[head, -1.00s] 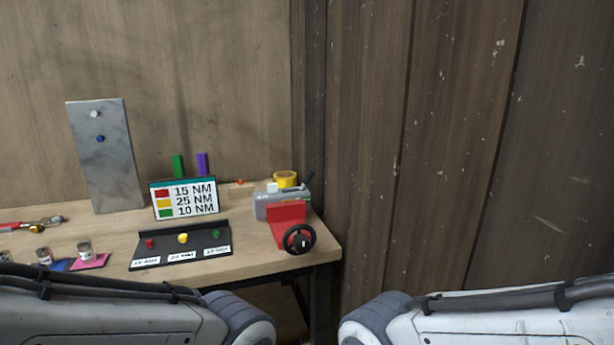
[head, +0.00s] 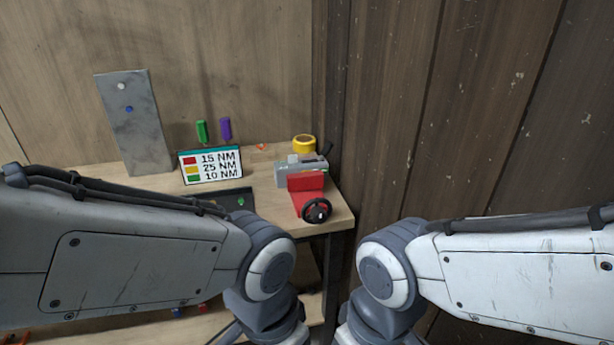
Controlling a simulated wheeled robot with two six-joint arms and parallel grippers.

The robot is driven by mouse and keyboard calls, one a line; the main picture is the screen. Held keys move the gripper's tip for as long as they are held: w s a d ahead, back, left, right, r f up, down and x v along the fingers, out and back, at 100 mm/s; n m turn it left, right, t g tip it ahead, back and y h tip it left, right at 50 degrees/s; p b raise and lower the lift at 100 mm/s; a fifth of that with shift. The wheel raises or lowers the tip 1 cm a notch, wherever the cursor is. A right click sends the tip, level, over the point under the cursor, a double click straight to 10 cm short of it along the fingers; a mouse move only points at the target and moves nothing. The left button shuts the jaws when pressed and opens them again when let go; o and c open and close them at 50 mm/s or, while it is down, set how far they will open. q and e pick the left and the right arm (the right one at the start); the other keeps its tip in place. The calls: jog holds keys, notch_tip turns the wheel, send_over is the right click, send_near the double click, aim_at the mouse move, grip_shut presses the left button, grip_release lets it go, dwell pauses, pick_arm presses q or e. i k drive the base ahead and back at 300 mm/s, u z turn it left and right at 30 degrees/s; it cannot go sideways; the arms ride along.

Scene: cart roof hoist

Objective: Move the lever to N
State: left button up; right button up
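A grey box (head: 315,172) stands at the right end of the workbench, near the corner. A dark handle (head: 327,149) rises at its back right; it looks like a lever, but its setting and any N mark are too small to read. A red bracket (head: 305,196) with a black handwheel (head: 317,210) stands in front of the box and hides part of it. Both of my arms reach in from the lower corners, well short of the box. Neither gripper shows; both lie below the picture's edge.
The workbench (head: 275,218) carries a torque sign (head: 211,166), a yellow tape roll (head: 304,144), green (head: 202,131) and purple (head: 226,129) blocks, and a grey panel (head: 135,122). My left arm covers most of a black button tray (head: 236,197). A wooden wall (head: 400,120) closes the right side.

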aim_at(328, 147)
jog(key=z, duration=0.1)
jog(key=k, duration=0.5)
jog(key=u, duration=1.2)
jog(key=i, duration=1.25)
jog(key=z, duration=0.6)
jog(key=i, duration=0.5)
jog(key=z, duration=0.55)
